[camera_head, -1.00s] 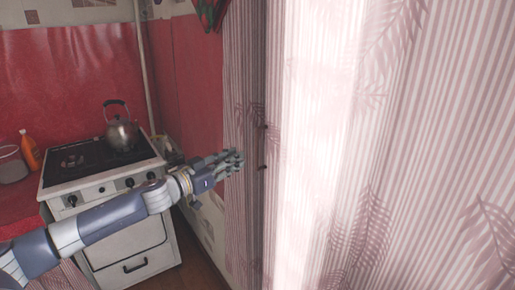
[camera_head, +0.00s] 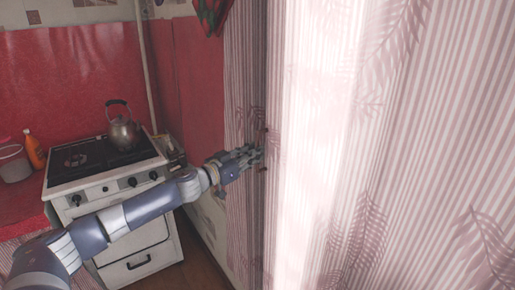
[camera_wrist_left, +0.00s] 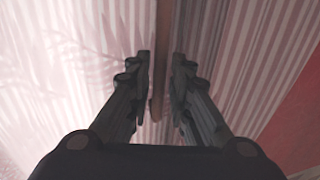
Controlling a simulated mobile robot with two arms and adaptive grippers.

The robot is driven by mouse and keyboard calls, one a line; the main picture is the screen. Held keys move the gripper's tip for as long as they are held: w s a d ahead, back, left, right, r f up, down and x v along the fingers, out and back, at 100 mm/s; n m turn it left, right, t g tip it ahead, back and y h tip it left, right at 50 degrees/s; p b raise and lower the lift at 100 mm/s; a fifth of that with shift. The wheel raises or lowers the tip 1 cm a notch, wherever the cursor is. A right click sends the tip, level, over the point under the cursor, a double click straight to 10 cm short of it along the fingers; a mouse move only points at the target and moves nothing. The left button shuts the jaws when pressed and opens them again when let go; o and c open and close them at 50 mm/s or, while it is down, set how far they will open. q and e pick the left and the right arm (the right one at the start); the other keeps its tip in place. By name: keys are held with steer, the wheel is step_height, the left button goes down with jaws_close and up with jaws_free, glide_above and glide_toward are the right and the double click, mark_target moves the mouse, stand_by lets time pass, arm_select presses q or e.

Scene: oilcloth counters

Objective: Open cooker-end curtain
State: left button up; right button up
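The pink-and-white striped curtain has a narrow part (camera_head: 243,75) on the cooker side and a wide, bright part (camera_head: 400,120) to the right. A dark upright line runs between them. My left gripper (camera_head: 256,157) is at this line, in front of the fabric. In the left wrist view its fingers (camera_wrist_left: 161,62) are apart, one on each side of a thin brown upright bar (camera_wrist_left: 160,85). Whether they touch the bar is not clear. Small dark bits of it show by the fingertips in the head view. My right gripper is not in view.
A white cooker (camera_head: 140,240) with a kettle (camera_head: 123,130) stands to the left, behind my left arm. An orange bottle (camera_head: 35,152) and a clear container (camera_head: 13,163) stand on the red counter at far left. A strip of brown floor shows beside the cooker.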

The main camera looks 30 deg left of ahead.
arm_select(q)
steer(key=shift+w+d+p, duration=0.2)
steer(key=shift+w+p, duration=0.1)
steer(key=shift+w, duration=0.8)
